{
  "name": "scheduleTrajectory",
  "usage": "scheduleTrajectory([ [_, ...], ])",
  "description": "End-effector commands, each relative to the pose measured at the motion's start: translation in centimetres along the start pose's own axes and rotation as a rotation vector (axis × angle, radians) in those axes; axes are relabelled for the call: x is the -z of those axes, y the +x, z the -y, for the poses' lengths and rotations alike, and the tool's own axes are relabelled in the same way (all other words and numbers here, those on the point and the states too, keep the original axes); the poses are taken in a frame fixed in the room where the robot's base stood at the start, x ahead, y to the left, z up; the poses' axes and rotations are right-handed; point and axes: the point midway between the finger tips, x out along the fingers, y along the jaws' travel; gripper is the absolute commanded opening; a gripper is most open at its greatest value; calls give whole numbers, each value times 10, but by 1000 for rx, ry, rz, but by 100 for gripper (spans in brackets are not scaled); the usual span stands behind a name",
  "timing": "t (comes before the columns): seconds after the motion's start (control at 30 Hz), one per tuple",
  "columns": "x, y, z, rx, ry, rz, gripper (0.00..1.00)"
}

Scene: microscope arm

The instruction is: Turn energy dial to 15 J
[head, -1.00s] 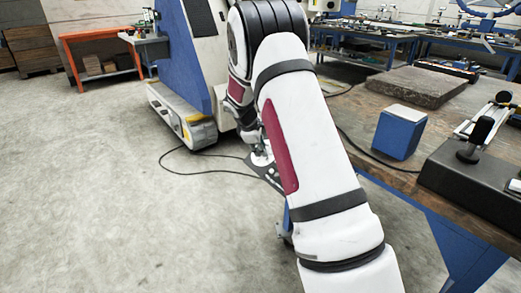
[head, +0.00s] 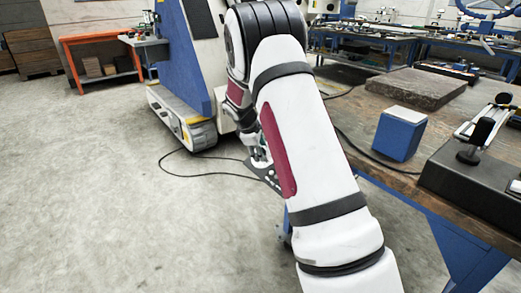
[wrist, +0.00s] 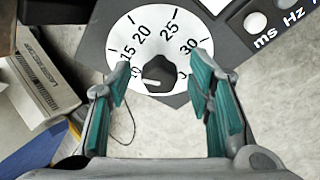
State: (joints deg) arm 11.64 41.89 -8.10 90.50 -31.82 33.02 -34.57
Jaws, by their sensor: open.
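The energy dial (wrist: 117,50) is a white disc in the wrist view with the numbers 15, 20, 25 and 30 around its rim, and a partly covered number below 15. Its dark knob (wrist: 165,70) sits at the centre, and a white mark on the knob points left, below the 15. My gripper (wrist: 161,70) is open, with one teal-padded finger on each side of the knob. Both fingers look apart from the knob; the left finger covers part of the scale. In the head view my gripper (head: 258,157) is small and partly hidden by my arm.
A dark panel with round buttons (wrist: 255,23) and "ms Hz" lettering lies right of the dial. A pale labelled box (wrist: 40,75) is at left. In the head view, a workbench (head: 345,115) with a blue box (head: 400,135) stands right; open floor (head: 90,200) lies left.

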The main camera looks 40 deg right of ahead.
Motion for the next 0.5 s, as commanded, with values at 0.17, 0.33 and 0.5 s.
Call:
scheduleTrajectory([
  [0.17,0,-12,-1,-2,0,-2,47],
  [0.33,1,-43,-1,-4,0,-4,47],
  [0.5,1,-78,-1,-3,0,-3,47],
])
